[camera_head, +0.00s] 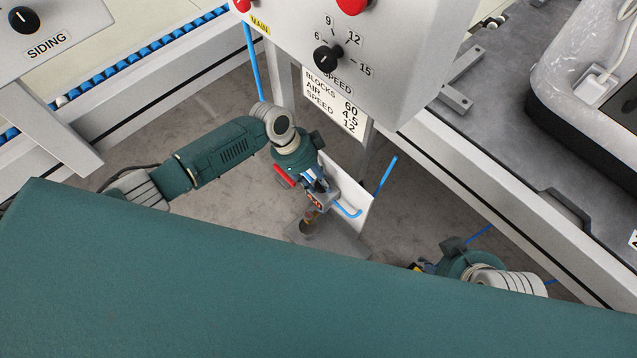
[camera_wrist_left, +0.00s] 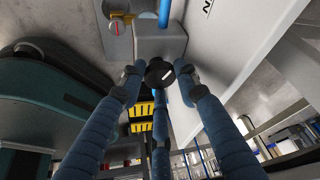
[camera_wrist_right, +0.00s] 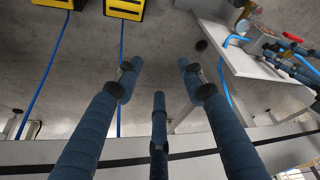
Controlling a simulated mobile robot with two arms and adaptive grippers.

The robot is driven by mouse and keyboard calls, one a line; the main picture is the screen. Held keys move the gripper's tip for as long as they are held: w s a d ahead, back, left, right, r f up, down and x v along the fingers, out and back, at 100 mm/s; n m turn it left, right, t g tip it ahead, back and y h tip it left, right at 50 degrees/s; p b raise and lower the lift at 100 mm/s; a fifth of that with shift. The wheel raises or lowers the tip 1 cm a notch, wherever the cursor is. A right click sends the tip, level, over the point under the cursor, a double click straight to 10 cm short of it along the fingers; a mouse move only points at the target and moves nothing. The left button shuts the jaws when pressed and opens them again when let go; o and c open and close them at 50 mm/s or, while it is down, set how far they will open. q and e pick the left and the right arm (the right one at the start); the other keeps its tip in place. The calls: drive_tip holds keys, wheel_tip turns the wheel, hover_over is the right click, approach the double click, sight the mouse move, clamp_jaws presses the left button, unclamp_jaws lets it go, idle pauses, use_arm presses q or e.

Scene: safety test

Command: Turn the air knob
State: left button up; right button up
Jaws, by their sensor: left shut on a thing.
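The air knob (camera_wrist_left: 160,74) is black with a white mark, on a grey block (camera_wrist_left: 158,38) in the left wrist view. My left gripper (camera_wrist_left: 157,78) is closed around it, with fingers on both sides and a third finger below. In the head view my left gripper (camera_head: 318,193) is at the small air unit on a white panel (camera_head: 352,200); the knob is hidden there. My right gripper (camera_wrist_right: 157,72) is open and empty, its fingers spread above the floor. In the head view its arm (camera_head: 470,266) shows at lower right, the fingers mostly hidden.
A control box (camera_head: 385,55) with a speed knob (camera_head: 327,58) hangs above the left gripper. A sign (camera_head: 336,100) below it reads air 4.5. Blue tubes (camera_head: 386,178) run near the panel. White conveyor frames stand on both sides.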

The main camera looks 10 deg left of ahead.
use_arm(q)
drive_tip(key=m+g+b, duration=0.1)
drive_tip(key=m, duration=0.1)
drive_tip(key=shift+w+m, duration=0.1)
drive_tip(key=shift+m, duration=0.2)
use_arm(e)
drive_tip(key=w+a+r+t, duration=0.2)
drive_tip(key=w+r, duration=0.1)
drive_tip(key=w, duration=0.2)
drive_tip(key=w+a+r+t+y, duration=0.1)
drive_tip(key=w+r+t, duration=0.2)
drive_tip(key=w, duration=0.3)
drive_tip(key=shift+a, duration=0.35)
drive_tip(key=shift+r, duration=0.1)
use_arm(q)
drive_tip(key=o, duration=1.1)
drive_tip(key=shift+o, duration=0.2)
drive_tip(key=shift+w+r, duration=0.1)
drive_tip(key=shift+r, duration=0.1)
drive_tip(key=v, duration=0.7)
drive_tip(key=shift+r+b, duration=0.25)
drive_tip(key=shift+b, duration=0.05)
drive_tip(key=shift+a, duration=0.15)
